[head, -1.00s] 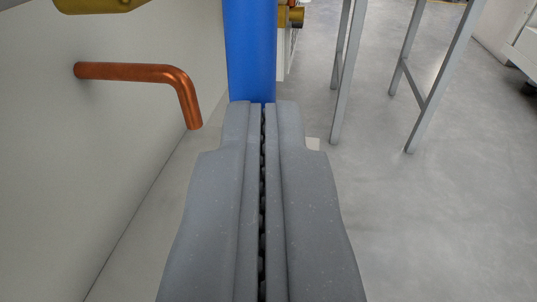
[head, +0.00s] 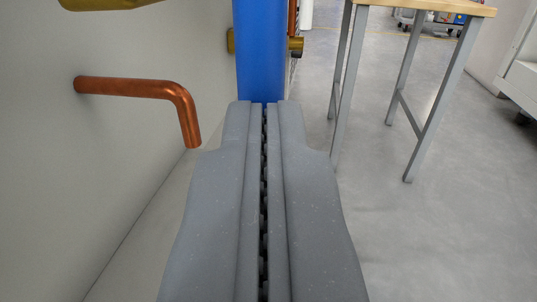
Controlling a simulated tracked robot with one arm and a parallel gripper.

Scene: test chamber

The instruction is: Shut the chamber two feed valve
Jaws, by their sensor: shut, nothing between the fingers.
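A blue bar (head: 260,50), which looks like the valve's handle, runs upright from the top edge down to my fingertips. Its lower end is hidden behind them. My gripper (head: 264,104) is shut and empty, with its tips at or just in front of the bar; I cannot tell if they touch. A brass fitting (head: 295,46) shows on both sides of the bar, behind it. Another brass part (head: 110,3) is cut off at the top left. No label for chamber two is in view.
A bent copper pipe (head: 130,87) sticks out of the pale wall (head: 50,180) on the left, its open end pointing down near my gripper. A wooden-topped table (head: 430,6) with grey metal legs stands at the right. The grey floor (head: 430,240) is clear at lower right.

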